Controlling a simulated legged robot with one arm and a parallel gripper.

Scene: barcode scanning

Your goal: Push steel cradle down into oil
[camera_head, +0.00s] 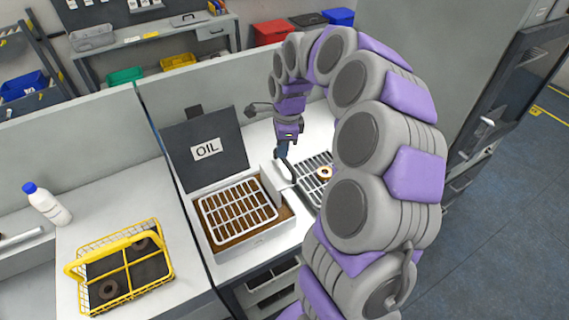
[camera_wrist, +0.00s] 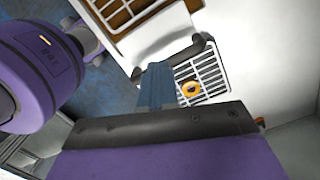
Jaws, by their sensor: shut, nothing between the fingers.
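The steel cradle (camera_head: 238,213) is a light grid frame lying in the oil bath (camera_head: 273,237), a box of brown oil with its dark lid labelled OIL (camera_head: 205,150) standing open behind it. The brown oil shows through the grid. In the wrist view the cradle (camera_wrist: 124,10) shows partly, at the top edge. My gripper (camera_head: 282,155) is shut and empty, pointing down just right of the bath, near a light block at the bath's right side. In the wrist view the blue fingers (camera_wrist: 157,80) are together. My arm hides part of the right side.
A second grid rack (camera_head: 313,178) right of the bath holds a ring-shaped part (camera_head: 324,173). A yellow wire basket (camera_head: 122,268) with dark rings stands on the left counter. A white bottle with a blue cap (camera_head: 47,205) stands further left.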

